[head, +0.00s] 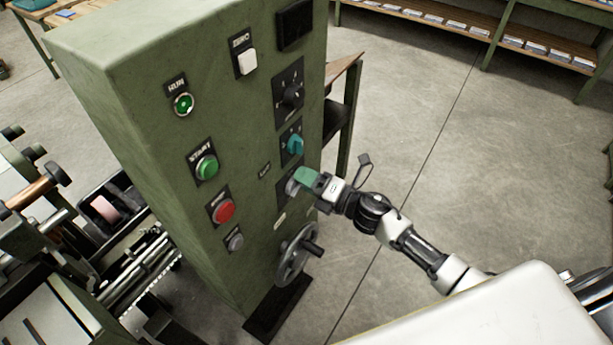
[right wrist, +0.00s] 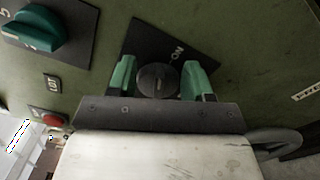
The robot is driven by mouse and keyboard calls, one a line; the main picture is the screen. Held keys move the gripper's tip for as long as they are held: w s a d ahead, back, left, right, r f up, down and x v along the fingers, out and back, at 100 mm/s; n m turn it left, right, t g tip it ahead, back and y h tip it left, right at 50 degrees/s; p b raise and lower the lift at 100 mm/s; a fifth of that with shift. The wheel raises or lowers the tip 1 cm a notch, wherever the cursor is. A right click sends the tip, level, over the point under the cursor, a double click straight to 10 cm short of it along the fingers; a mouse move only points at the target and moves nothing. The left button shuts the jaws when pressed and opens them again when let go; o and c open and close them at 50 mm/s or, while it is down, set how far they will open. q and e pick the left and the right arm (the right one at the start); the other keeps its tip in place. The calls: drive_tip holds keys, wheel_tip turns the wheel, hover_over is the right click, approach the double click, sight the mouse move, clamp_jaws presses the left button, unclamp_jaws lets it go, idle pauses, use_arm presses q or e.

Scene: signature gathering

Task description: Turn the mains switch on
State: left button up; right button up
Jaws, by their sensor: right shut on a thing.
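The mains switch (head: 291,188) is a round grey knob on a dark plate, low on the right side of the green cabinet's front. In the right wrist view the knob (right wrist: 157,80) sits on its dark plate (right wrist: 150,42), with an "ON" label beside it. My right gripper (head: 304,179) is at the knob, with its green fingers on either side, shut on it. In the wrist view the gripper (right wrist: 160,74) hides the lower part of the plate. I cannot tell which position the knob points to. My left gripper is not in view.
The green cabinet (head: 140,130) also carries a teal knob (head: 292,145) just above, a black rotary switch (head: 291,95), a green button (head: 206,167), a red button (head: 223,211) and a handwheel (head: 296,255) below. Open floor (head: 440,130) lies to the right.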

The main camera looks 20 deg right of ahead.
drive_tip(key=shift+w+d+f+m+p, duration=0.1)
drive_tip(key=shift+f+m+p, duration=0.15)
drive_tip(key=shift+m, duration=0.9)
drive_tip(key=shift+f+m+p, duration=0.2)
drive_tip(key=shift+m+p, duration=0.05)
drive_tip(key=shift+m, duration=0.9)
drive_tip(key=o, duration=0.9)
drive_tip(key=b+v, duration=0.2)
drive_tip(key=v, duration=0.8)
drive_tip(key=shift+s+d, duration=0.25)
drive_tip(key=shift+s, duration=0.1)
drive_tip(key=shift+f, duration=0.1)
